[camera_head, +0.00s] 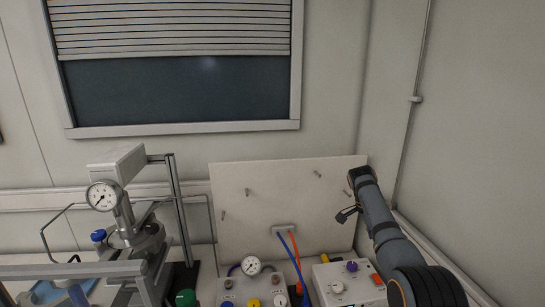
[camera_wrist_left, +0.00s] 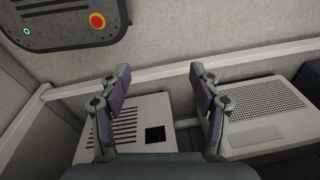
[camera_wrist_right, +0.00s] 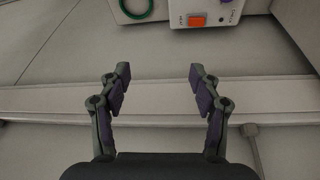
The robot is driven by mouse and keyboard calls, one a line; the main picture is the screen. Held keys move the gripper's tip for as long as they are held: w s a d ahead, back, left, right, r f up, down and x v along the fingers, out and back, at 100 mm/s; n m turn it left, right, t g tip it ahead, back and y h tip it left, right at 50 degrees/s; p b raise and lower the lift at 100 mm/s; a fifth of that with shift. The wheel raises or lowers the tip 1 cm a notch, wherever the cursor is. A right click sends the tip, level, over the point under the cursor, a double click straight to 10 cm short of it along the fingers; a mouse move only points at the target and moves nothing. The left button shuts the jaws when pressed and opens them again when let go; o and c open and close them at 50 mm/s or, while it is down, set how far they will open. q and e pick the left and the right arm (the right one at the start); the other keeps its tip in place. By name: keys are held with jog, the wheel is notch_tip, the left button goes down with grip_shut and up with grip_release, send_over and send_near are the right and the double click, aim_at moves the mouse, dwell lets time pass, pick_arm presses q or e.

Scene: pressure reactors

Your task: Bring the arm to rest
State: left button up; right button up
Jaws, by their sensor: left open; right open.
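My right arm (camera_head: 378,215) comes in from the lower right in the head view and reaches up in front of the right end of a pale panel. Its gripper (camera_wrist_right: 159,78) is open in the right wrist view, with nothing between the fingers. My left gripper (camera_wrist_left: 160,76) is open and empty in the left wrist view. Beyond its fingers are a slotted white box (camera_wrist_left: 125,122) and a wall rail. I cannot make out the left gripper in the head view.
A reactor with a pressure gauge (camera_head: 102,196) stands at the left of the bench. The pale panel (camera_head: 262,200) with pegs leans at the back. A gauge box (camera_head: 240,291) and a white control box (camera_head: 348,285) stand before it, near blue and orange hoses (camera_head: 297,262).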

jog(key=s+a+f+n+t+y, duration=0.1)
jog(key=s+a+f+n+t, duration=0.1)
jog(key=s+f+n, duration=1.25)
jog(key=s+a+f+n+t+y, duration=0.1)
jog(key=s+a+f+n, duration=0.15)
jog(key=s, duration=0.85)
jog(key=s+a+f+n+t+y, duration=0.1)
jog(key=s+a+n, duration=0.15)
jog(key=s, duration=0.85)
jog(key=s+d+f+g+b, duration=0.2)
jog(key=f+b, duration=0.9)
jog(key=f, duration=2.7)
pick_arm(q)
notch_tip(320, 180, down, 18)
jog(key=s+b, duration=0.1)
jog(key=b, duration=0.6)
jog(key=shift+s+f, duration=0.15)
jog(key=shift+s, duration=0.15)
pick_arm(e)
jog(key=s+d+f+m, duration=0.1)
jog(key=s+f, duration=1.8)
jog(key=f, duration=0.3)
